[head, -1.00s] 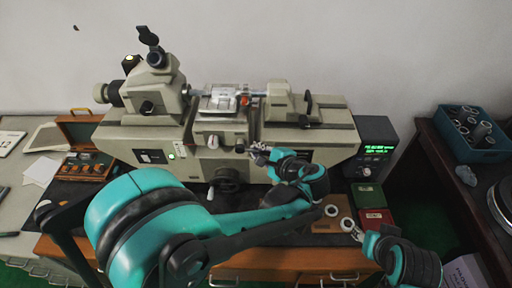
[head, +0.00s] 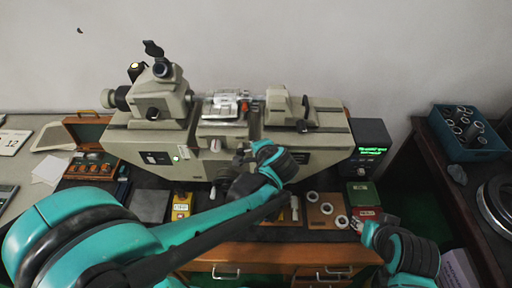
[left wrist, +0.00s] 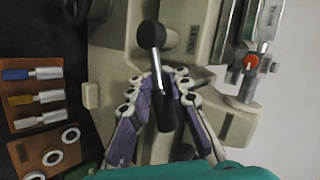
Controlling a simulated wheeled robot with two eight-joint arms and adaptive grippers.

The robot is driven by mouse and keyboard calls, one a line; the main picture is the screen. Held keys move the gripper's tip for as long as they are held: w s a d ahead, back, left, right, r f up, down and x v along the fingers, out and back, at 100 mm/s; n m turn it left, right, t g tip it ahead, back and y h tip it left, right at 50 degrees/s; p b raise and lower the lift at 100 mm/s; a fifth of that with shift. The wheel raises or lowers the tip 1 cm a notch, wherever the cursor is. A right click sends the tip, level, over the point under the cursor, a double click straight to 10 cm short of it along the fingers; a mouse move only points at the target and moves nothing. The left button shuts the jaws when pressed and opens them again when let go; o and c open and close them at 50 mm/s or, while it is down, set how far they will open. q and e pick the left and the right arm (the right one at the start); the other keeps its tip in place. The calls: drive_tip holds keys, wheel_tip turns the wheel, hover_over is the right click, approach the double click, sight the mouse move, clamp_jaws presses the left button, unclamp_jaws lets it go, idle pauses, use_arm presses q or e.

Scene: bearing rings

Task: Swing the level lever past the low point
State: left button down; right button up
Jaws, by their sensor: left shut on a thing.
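The level lever (left wrist: 157,62) shows in the left wrist view as a metal rod with a black ball knob at one end and a black grip (left wrist: 166,110) at the other. My left gripper (left wrist: 158,88), with purple-padded fingers, is shut on the lever around the black grip. In the head view my left gripper (head: 243,157) is at the front of the beige measuring machine (head: 322,130), and my own wrist hides most of the lever. My right gripper (head: 360,224) is low at the right, beside a red box; its fingers are too small to read.
A wooden board (head: 316,219) with white rings lies in front of the machine. A green box (head: 361,193) and a display unit (head: 371,150) stand at the right. A blue crate (head: 486,145) of metal cylinders is on the right table. A wooden case (head: 91,167) lies at the left.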

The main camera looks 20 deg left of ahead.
idle(0.3)
use_arm(q)
drive_tip(key=c, duration=1.4)
unclamp_jaws()
